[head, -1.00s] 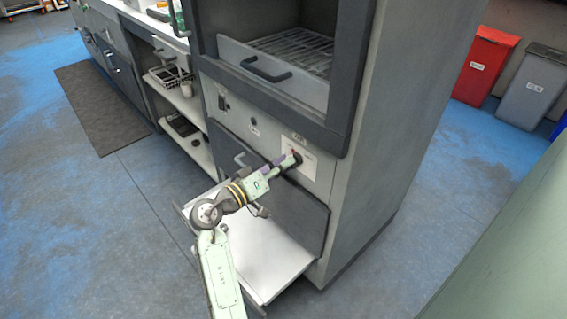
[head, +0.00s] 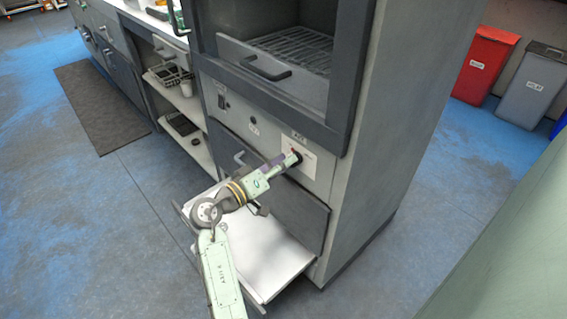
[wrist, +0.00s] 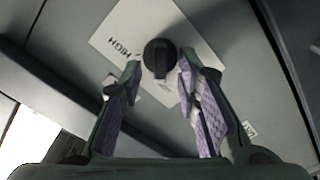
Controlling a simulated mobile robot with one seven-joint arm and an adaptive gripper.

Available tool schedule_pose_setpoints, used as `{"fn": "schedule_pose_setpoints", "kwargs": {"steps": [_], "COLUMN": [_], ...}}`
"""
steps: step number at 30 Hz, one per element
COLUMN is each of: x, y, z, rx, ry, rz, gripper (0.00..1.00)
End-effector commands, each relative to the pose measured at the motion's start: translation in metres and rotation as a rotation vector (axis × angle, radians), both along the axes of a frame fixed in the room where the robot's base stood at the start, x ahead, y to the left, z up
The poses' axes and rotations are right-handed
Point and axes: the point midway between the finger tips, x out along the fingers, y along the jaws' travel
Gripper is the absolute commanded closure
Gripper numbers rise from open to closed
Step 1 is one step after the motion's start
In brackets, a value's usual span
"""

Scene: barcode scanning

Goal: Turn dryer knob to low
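The dryer knob (wrist: 159,58) is a round black dial on a white label plate (wrist: 118,32) that reads HIGH on its left side. In the wrist view my gripper (wrist: 160,75) has its purple-padded fingers on either side of the knob, with gaps visible between the fingertips and the dial. Whether the tips touch its rim is unclear. In the head view my gripper (head: 294,158) reaches the label plate on the dryer's (head: 377,140) front panel, and the knob is mostly hidden behind the fingertips.
An open drawer (head: 262,262) sticks out under my arm. A handled rack drawer (head: 268,68) is above the panel. A shelf unit (head: 190,140) stands to the left. Red and grey bins (head: 486,66) stand at the back right, with free blue floor around.

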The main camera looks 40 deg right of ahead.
Motion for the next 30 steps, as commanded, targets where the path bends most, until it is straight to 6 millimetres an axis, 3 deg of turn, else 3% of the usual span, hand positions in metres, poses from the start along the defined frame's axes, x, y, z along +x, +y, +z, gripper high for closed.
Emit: {"fn": "schedule_pose_setpoints", "kwargs": {"steps": [5,18,24,30], "x": [0.000,-0.007,-0.009,-0.010], "y": [0.014,0.100,0.118,0.120], "z": [0.000,0.000,0.000,0.000], "rx": [0.000,0.000,0.000,0.000], "ry": [0.001,0.000,0.000,0.000], "rz": [0.003,0.004,0.001,0.000], "gripper": [0.70,0.70,0.70,0.70]}}
